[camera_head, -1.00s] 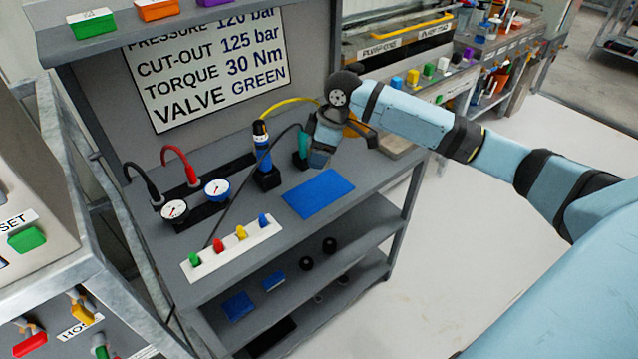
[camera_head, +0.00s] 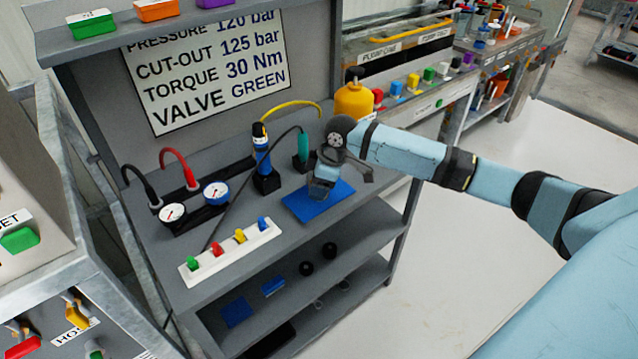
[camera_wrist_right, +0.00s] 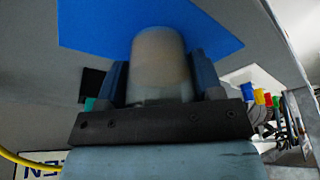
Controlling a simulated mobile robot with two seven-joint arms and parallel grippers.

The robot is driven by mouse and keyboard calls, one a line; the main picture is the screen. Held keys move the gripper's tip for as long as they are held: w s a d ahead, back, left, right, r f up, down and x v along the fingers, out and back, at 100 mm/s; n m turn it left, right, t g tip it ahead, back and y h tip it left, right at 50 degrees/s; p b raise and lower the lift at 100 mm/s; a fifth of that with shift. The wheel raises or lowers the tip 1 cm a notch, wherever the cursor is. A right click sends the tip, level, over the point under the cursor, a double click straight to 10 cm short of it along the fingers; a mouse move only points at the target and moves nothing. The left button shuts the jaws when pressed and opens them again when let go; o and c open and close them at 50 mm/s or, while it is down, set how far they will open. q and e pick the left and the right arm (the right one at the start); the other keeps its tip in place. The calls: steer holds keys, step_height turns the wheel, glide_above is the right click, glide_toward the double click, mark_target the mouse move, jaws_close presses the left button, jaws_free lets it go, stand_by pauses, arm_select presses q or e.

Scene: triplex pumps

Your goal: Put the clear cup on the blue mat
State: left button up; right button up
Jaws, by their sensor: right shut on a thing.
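The clear cup (camera_wrist_right: 158,60) is between the two fingers of my right gripper (camera_wrist_right: 158,78) in the wrist view. It looks cloudy and pale there. In the head view the right gripper (camera_head: 324,180) points down over the blue mat (camera_head: 308,210), and the cup is hard to make out at its fingertips. The mat also shows beyond the cup in the wrist view (camera_wrist_right: 95,28). I cannot tell whether the cup's base touches the mat. My left gripper is in neither view.
A blue-black tool in a stand (camera_head: 264,165) and a teal-handled tool (camera_head: 303,148) stand behind the mat. Two gauges (camera_head: 173,212) and a white strip with coloured knobs (camera_head: 230,250) are to the left. A yellow bottle (camera_head: 353,100) stands at the back right.

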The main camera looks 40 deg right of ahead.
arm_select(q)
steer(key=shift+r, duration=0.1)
arm_select(e)
steer(key=o, duration=1)
steer(key=shift+f, duration=0.1)
steer(key=shift+o, duration=0.2)
arm_select(q)
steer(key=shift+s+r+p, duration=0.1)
steer(key=shift+p, duration=0.75)
arm_select(e)
steer(key=v, duration=1.2)
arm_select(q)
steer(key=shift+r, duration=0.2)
